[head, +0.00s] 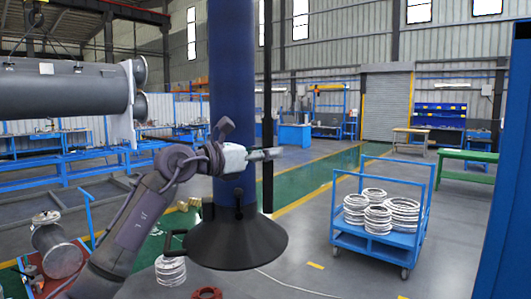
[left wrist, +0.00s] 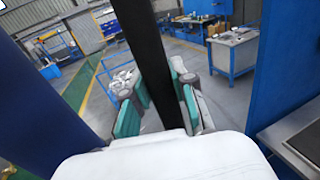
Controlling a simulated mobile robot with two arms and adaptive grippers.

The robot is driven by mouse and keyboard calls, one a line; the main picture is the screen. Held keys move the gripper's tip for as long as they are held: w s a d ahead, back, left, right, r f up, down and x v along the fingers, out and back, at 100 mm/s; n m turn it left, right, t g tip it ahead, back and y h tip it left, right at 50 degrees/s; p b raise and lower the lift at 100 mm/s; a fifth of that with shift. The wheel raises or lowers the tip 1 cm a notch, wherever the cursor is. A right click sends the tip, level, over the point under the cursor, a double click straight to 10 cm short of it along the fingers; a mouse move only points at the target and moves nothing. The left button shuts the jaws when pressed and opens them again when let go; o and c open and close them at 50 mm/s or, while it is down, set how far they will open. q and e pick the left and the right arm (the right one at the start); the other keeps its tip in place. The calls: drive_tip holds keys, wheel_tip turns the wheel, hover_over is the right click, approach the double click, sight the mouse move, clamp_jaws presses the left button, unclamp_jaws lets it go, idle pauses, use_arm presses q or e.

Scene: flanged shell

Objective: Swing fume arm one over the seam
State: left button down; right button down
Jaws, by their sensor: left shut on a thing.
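The fume arm is a thick blue vertical duct (head: 232,85) with a wide black cone hood (head: 236,240) at its lower end. A thin black upright bar (head: 267,75) runs along its right side; it also shows in the left wrist view (left wrist: 146,45). My left gripper (head: 268,154) reaches across the duct and is shut on the bar, with teal pads (left wrist: 158,98) on either side of it. The grey flanged shell (head: 65,90) hangs at the upper left, with a pale flange (head: 128,105) near its right end. I cannot make out the seam. My right gripper is out of view.
A blue cart (head: 375,240) with several stacked metal rings stands to the right of the hood. More rings (head: 170,271) sit on the floor below the hood. A blue upright panel (head: 505,190) edges the right side. Open floor lies between hood and cart.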

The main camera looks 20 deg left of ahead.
use_arm(q)
drive_tip(key=c, duration=1.4)
unclamp_jaws()
drive_tip(key=shift+a+r, duration=0.1)
drive_tip(key=shift+a, duration=0.05)
drive_tip(key=o, duration=0.5)
drive_tip(key=shift+s+a, duration=0.25)
drive_tip(key=v, duration=1.2)
